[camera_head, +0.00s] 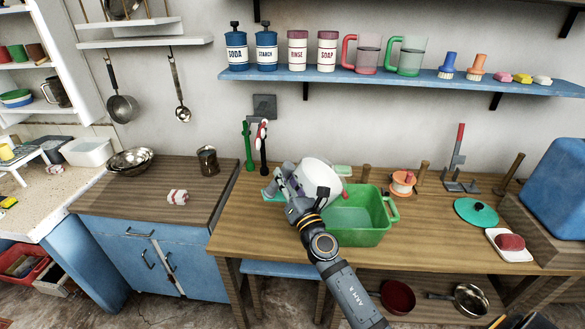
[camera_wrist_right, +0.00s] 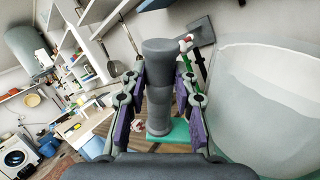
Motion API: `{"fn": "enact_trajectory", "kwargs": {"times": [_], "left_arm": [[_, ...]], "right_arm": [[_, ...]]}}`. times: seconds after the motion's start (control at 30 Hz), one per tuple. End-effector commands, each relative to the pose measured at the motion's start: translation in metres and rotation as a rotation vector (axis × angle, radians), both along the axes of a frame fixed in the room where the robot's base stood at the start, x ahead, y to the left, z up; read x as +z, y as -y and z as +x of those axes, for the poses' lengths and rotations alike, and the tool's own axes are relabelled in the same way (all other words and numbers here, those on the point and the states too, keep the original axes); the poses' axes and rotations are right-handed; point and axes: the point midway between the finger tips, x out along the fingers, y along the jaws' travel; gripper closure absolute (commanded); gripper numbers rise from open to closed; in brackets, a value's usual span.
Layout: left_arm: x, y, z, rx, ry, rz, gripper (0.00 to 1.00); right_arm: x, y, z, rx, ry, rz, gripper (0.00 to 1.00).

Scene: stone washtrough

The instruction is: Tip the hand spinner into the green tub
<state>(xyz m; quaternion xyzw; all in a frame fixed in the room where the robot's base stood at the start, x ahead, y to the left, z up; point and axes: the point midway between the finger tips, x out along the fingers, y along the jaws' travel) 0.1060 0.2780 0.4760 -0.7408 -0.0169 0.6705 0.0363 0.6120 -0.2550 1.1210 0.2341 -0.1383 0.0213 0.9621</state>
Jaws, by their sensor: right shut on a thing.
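The hand spinner, a white drum (camera_head: 322,178), is at the left rear of the green tub (camera_head: 365,238) and looks tilted. My right gripper (camera_head: 292,188) is on its left side. In the right wrist view, the fingers (camera_wrist_right: 158,100) are shut around an upright grey handle (camera_wrist_right: 158,60), and the white drum (camera_wrist_right: 265,105) fills the right side. Whether the handle joins the drum is hidden. The tub stands on the wooden table, its visible inside pale green. A teal piece (camera_wrist_right: 185,132) shows below the handle. My left gripper is not in view.
Right of the tub are an orange-and-white spool (camera_head: 403,183), wooden posts, a teal lid (camera_head: 476,212) and a red soap on a white dish (camera_head: 514,253). A blue shelf (camera_head: 400,82) with canisters and mugs hangs above.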

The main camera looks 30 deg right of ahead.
Motion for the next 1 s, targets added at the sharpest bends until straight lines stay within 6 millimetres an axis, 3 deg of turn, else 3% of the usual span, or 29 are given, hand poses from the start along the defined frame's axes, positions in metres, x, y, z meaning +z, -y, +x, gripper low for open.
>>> {"fn": "enact_trajectory", "kwargs": {"times": [0.17, 0.37, 0.7, 1.0], "left_arm": [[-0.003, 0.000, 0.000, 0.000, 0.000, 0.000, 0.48], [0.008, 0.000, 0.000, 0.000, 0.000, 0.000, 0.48], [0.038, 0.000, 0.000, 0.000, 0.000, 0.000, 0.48], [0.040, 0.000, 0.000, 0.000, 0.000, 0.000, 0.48]], "right_arm": [[-0.002, -0.001, 0.000, 0.006, 0.002, -0.013, 1.00], [-0.003, -0.004, 0.003, 0.006, -0.020, -0.047, 1.00], [-0.039, -0.021, 0.012, 0.006, -0.142, -0.269, 1.00], [-0.053, -0.023, 0.013, 0.008, -0.171, -0.329, 1.00]]}}
